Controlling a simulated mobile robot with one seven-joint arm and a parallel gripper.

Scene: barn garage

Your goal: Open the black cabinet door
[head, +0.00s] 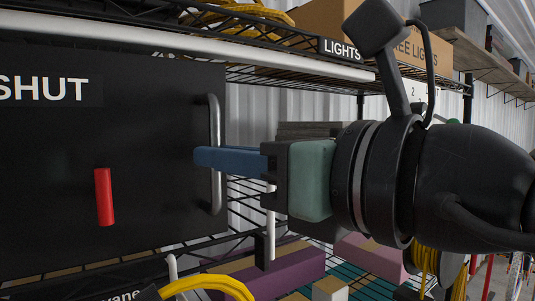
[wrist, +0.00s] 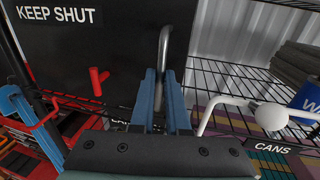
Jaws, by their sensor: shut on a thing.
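The black cabinet door (head: 110,200) fills the left of the head view, with white "SHUT" lettering; the wrist view shows the door (wrist: 115,50) with a "KEEP SHUT" label. Its grey vertical bar handle (head: 215,115) is near the door's right edge. My gripper (head: 203,157) reaches in from the right with blue fingers at the handle's middle. In the wrist view the fingers (wrist: 160,82) are on either side of the handle (wrist: 164,45), shut on it. The lower part of the handle is hidden there. A red peg (head: 104,197) sticks out of the door, left of the handle.
Black wire shelving (head: 300,70) runs above and behind the door, carrying a cardboard box (head: 430,45) at upper right. A yellow coil (head: 205,286) is below the door. In the wrist view a white rod with a ball end (wrist: 270,116) stands right of my fingers.

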